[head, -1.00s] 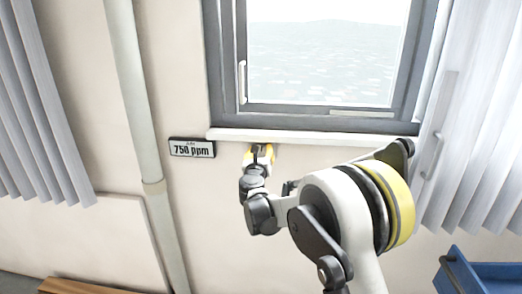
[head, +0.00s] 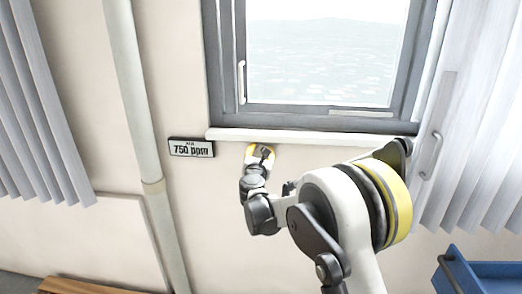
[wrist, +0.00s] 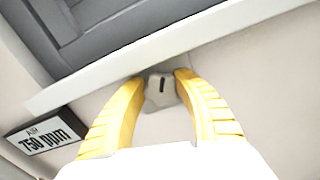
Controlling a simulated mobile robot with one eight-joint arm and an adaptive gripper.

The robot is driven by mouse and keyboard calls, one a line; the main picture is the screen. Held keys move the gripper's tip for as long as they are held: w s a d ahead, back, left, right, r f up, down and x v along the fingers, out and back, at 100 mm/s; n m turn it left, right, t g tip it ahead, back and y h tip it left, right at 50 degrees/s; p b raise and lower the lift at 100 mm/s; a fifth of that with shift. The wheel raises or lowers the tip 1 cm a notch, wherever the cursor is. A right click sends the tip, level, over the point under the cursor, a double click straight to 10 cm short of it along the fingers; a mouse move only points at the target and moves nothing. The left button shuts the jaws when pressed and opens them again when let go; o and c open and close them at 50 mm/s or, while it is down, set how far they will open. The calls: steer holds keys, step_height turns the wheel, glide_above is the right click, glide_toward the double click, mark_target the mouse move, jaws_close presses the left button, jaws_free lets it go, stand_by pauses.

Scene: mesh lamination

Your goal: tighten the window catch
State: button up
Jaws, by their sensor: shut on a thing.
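A small grey knob (wrist: 160,96) with a dark slot sits on the wall just under the white window sill (wrist: 172,50). I cannot tell for sure that it is the window catch. My gripper (wrist: 160,78) has one yellow finger on each side of the knob and is shut on it. In the head view my gripper (head: 260,152) is against the wall below the sill (head: 300,137), hiding the knob. The grey-framed window (head: 226,70) is above, with a light upright handle (head: 241,82) on its left side.
A sign reading 750 ppm (head: 191,148) is on the wall left of my gripper, close by. A pale pipe (head: 133,90) runs down further left. Grey blinds hang at the left (head: 45,110) and right (head: 480,150). A blue bin (head: 480,270) stands at lower right.

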steer(key=o, duration=0.9)
steer(key=s, duration=1.2)
steer(key=shift+a, duration=0.2)
